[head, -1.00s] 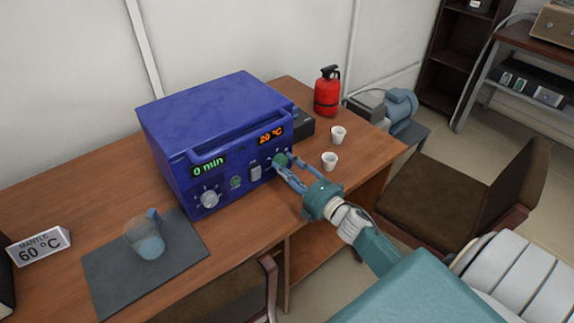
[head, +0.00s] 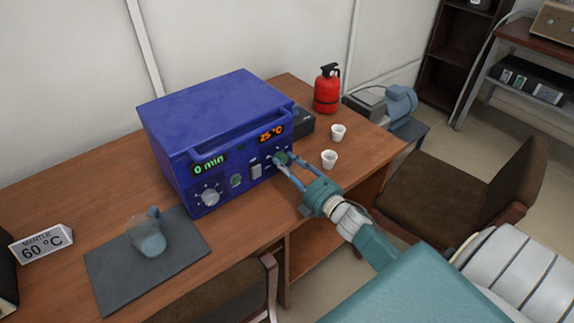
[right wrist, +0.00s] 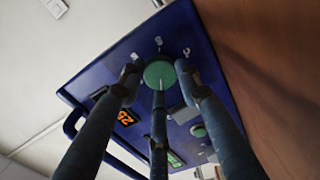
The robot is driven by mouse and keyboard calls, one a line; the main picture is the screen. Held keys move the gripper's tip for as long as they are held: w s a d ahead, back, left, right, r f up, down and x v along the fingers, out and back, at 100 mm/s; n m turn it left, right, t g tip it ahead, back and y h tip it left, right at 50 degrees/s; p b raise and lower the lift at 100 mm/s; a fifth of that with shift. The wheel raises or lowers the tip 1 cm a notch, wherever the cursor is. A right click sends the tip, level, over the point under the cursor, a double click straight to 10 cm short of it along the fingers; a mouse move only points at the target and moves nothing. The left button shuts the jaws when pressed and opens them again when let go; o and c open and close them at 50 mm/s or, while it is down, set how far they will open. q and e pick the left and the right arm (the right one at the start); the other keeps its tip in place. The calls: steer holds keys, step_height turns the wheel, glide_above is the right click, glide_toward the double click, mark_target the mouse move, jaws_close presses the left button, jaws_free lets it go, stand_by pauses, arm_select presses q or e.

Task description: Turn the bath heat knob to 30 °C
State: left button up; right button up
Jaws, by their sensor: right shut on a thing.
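The blue bath box (head: 215,125) stands on the wooden desk. Its orange display (head: 271,133) reads about 25 °C and its green display (head: 209,167) reads 0 min. My right gripper (head: 283,161) is shut on the green heat knob (right wrist: 160,73), below the orange display. In the right wrist view my fingers (right wrist: 160,95) stand around the knob, and a pale pointer line shows on its face. The orange display (right wrist: 127,117) is partly hidden by a finger there. My left gripper is not in view.
A silver dial (head: 209,197), a small green knob (head: 236,181) and a grey switch (head: 256,172) share the front panel. A beaker (head: 147,235) stands on a dark mat (head: 110,275). A chair (head: 450,185) is at right.

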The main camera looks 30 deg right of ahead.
steer(key=o, duration=0.9)
steer(key=shift+d+r, duration=0.15)
steer(key=shift+d, duration=0.15)
steer(key=shift+o, duration=1.3)
steer(key=shift+s+a, duration=0.1)
steer(key=shift+s, duration=0.15)
steer(key=s, duration=0.7)
steer(key=s+d, duration=0.1)
steer(key=s, duration=0.3)
steer(key=shift+s, duration=0.2)
steer(key=shift+d+f, duration=0.1)
steer(key=shift+f, duration=0.1)
